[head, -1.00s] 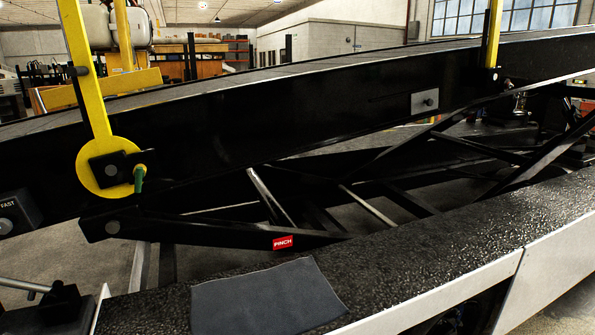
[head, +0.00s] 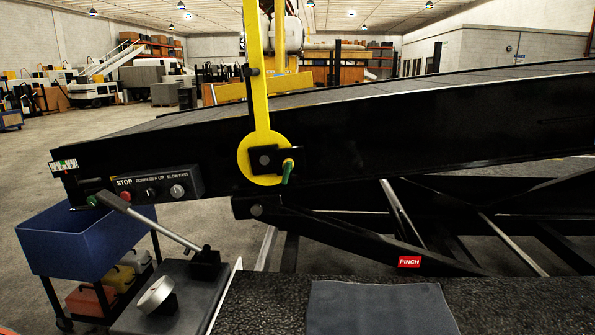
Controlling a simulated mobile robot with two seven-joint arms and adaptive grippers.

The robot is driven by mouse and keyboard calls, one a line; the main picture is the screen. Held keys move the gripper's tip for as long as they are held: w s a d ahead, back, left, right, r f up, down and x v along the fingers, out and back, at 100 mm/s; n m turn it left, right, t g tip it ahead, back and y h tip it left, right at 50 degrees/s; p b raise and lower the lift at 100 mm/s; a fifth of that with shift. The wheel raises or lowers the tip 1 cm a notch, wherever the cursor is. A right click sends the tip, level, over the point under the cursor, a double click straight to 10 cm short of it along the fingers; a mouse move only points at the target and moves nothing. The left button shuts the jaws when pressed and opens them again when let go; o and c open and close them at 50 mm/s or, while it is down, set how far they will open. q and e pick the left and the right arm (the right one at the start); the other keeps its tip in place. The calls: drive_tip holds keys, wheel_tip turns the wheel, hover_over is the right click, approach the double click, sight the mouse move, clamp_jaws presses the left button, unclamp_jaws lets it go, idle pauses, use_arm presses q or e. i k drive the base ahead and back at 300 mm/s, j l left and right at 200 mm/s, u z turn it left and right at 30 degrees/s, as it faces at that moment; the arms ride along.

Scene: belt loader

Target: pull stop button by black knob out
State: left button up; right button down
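The red stop button (head: 126,196) is on a black control panel (head: 192,177) at the left end of the belt loader's side, under a white STOP label. The black knob (head: 151,192) is just right of it. A silver dial (head: 178,190) is further right on the same panel. The button is small here, so I cannot tell whether it is pressed in or out. Neither of my grippers is in view.
A lever (head: 160,225) with a green tip rises in front of the panel's lower left, its tip left of the button. A blue bin cart (head: 75,245) stands at left. A grey cloth (head: 378,307) lies on the black deck. A yellow post (head: 257,80) rises right of the panel.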

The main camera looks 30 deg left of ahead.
sight(125, 195)
drive_tip(key=u, duration=2.35)
drive_tip(key=i+u, duration=0.15)
drive_tip(key=u, duration=0.15)
drive_tip(key=i+j+u, duration=0.1)
drive_tip(key=u, duration=0.25)
drive_tip(key=i+u, duration=0.25)
drive_tip(key=i, duration=0.35)
drive_tip(key=i+l+u, duration=0.2)
drive_tip(key=i, duration=0.4)
drive_tip(key=i+u, duration=0.25)
drive_tip(key=i, duration=1.1)
drive_tip(key=i+z, duration=0.1)
drive_tip(key=z, duration=0.3)
drive_tip(key=i+z, duration=0.15)
drive_tip(key=z, duration=0.25)
drive_tip(key=i+j+z, duration=0.1)
drive_tip(key=z, duration=0.35)
